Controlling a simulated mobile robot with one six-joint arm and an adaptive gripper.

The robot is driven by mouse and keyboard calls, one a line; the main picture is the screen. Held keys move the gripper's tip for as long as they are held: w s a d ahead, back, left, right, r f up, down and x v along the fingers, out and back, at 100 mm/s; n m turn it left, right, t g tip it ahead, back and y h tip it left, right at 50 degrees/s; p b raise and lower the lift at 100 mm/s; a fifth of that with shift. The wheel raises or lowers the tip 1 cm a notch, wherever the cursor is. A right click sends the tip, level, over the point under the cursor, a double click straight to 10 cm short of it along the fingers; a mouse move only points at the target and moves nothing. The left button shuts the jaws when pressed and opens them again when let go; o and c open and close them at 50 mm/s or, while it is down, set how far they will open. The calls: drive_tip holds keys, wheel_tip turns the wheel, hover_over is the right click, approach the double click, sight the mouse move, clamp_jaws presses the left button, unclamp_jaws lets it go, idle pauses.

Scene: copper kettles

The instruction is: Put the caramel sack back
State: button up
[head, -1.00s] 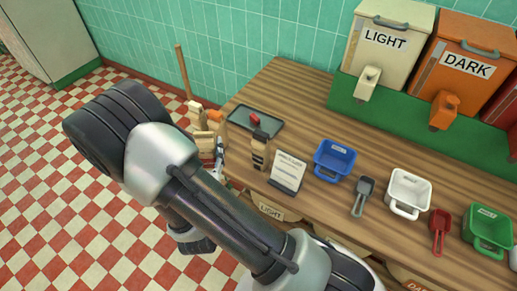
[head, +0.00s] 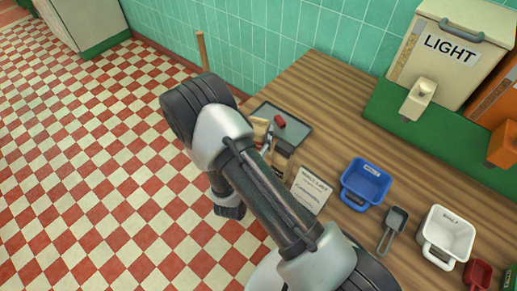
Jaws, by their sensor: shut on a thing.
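My gripper (head: 267,143) shows only in part beyond my arm, at the left end of the wooden counter. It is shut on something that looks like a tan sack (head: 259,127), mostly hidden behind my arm. I cannot read a label on it, so I cannot tell if it is the caramel sack. A second tan sack with a dark band (head: 282,160) stands on the counter just right of my gripper.
A dark tray (head: 293,126) with a red object (head: 280,121) lies behind the gripper. A white printed card (head: 311,190), a blue bin (head: 366,184), a grey scoop (head: 393,229) and a white bin (head: 446,236) stand to the right. The LIGHT dispenser (head: 445,52) stands at the back.

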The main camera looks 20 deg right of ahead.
drive_tip(key=shift+f+b, duration=0.85)
drive_tip(key=shift+f, duration=2.4)
drive_tip(key=shift+f, duration=0.2)
drive_tip(key=o, duration=1)
drive_tip(key=shift+c, duration=0.2)
drive_tip(key=shift+r, duration=0.1)
